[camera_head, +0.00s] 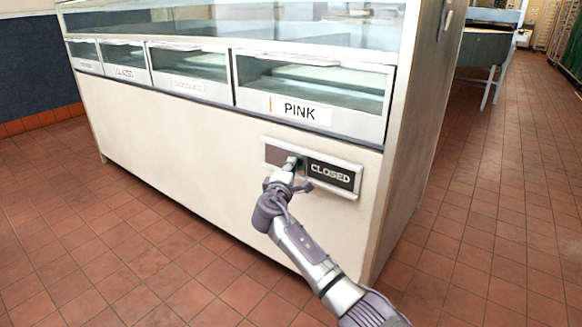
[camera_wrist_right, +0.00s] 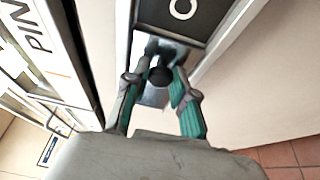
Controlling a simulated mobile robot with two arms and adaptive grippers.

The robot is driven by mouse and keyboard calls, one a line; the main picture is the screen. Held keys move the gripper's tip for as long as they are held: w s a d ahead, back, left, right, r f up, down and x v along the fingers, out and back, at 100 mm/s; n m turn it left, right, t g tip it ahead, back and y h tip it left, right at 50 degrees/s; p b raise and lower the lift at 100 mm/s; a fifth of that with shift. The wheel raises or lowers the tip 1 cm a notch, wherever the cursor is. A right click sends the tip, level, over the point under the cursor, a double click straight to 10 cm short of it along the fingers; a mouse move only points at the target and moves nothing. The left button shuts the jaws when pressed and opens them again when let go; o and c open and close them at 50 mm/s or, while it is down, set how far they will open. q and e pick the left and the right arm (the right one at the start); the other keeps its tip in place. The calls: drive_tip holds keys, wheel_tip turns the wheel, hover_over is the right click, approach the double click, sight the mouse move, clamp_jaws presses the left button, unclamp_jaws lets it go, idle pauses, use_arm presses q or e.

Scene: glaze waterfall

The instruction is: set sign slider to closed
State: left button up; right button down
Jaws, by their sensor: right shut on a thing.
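The sign slider (camera_head: 278,155) is set in a pale metal frame on the front of the white display counter, near its right end. The word CLOSED (camera_head: 331,174) shows in white on a dark panel at the right of the frame. My right gripper (camera_head: 295,166) is at the slider's left part, just left of the word. In the right wrist view, my right gripper (camera_wrist_right: 160,80) has its two green-padded fingers shut on a dark round knob (camera_wrist_right: 160,73). Above the knob is the dark panel with one white letter showing. My left gripper is not in view.
The counter (camera_head: 190,120) has several glass-fronted bins above the slider, one labelled PINK (camera_head: 299,111). The counter's right corner is close to the slider. The tiled floor (camera_head: 140,250) is clear in front. A table (camera_head: 486,47) stands at the back right.

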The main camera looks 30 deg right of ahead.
drive_tip(key=shift+w+a+r, duration=0.1)
drive_tip(key=shift+a, duration=0.05)
drive_tip(key=c, duration=1.3)
unclamp_jaws()
drive_tip(key=o, duration=0.4)
drive_tip(key=shift+w, duration=0.15)
drive_tip(key=shift+c, duration=0.2)
drive_tip(key=v, duration=1.2)
